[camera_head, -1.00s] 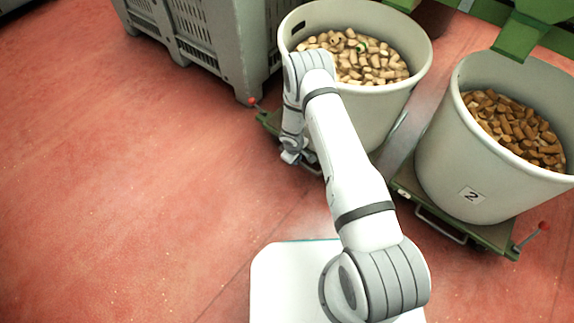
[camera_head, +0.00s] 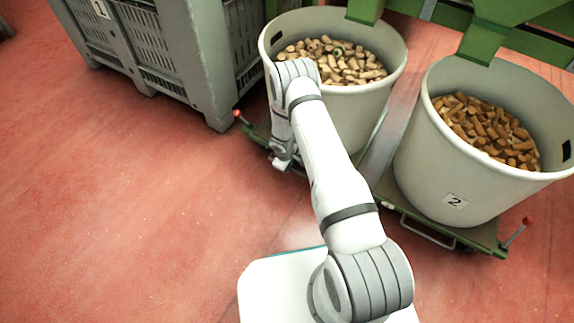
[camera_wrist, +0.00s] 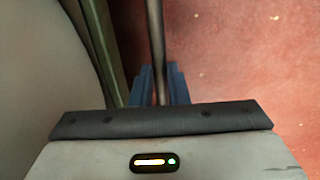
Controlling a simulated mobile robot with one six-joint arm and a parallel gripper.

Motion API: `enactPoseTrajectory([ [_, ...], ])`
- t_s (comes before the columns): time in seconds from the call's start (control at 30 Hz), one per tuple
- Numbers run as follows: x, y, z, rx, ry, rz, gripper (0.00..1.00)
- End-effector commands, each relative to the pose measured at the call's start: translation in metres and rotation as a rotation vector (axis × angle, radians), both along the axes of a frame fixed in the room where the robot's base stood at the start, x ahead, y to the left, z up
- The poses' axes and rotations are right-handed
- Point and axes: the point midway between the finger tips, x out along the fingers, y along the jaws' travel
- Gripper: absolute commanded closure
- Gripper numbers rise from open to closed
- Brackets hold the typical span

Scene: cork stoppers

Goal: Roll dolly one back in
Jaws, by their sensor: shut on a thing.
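Dolly one, a low green platform (camera_head: 261,131), sits under the left grey-white bin (camera_head: 372,108), which is full of cork stoppers. No number shows on this bin. My gripper (camera_head: 283,163) is low at the dolly's front edge, mostly hidden by my wrist in the head view. In the wrist view, the blue fingers of my gripper (camera_wrist: 160,88) are closed around a thin metal bar (camera_wrist: 156,40), which looks like the dolly's handle. The bin's pale wall (camera_wrist: 40,60) and a green edge (camera_wrist: 105,45) lie left of the bar.
A bin marked 2 (camera_head: 455,201) stands on a green dolly (camera_head: 484,235) to the right, a narrow gap away. A grey slatted crate (camera_head: 205,60) is close at the left. Green frame beams (camera_head: 480,45) cross behind the bins. Red floor at the front left is clear.

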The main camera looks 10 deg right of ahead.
Motion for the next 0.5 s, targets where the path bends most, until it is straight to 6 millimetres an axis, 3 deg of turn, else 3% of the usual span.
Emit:
enactPoseTrajectory([
  [0.07, 0.0049, -0.0004, 0.0001, 0.006, -0.011, 0.000, 1.00],
  [0.1, 0.0053, -0.0010, 0.0002, 0.007, -0.013, -0.001, 0.84],
  [0.33, 0.0048, -0.0038, 0.0005, 0.006, -0.011, -0.007, 0.65],
  [0.5, 0.0042, -0.0048, 0.0006, 0.005, -0.010, -0.008, 0.64],
])
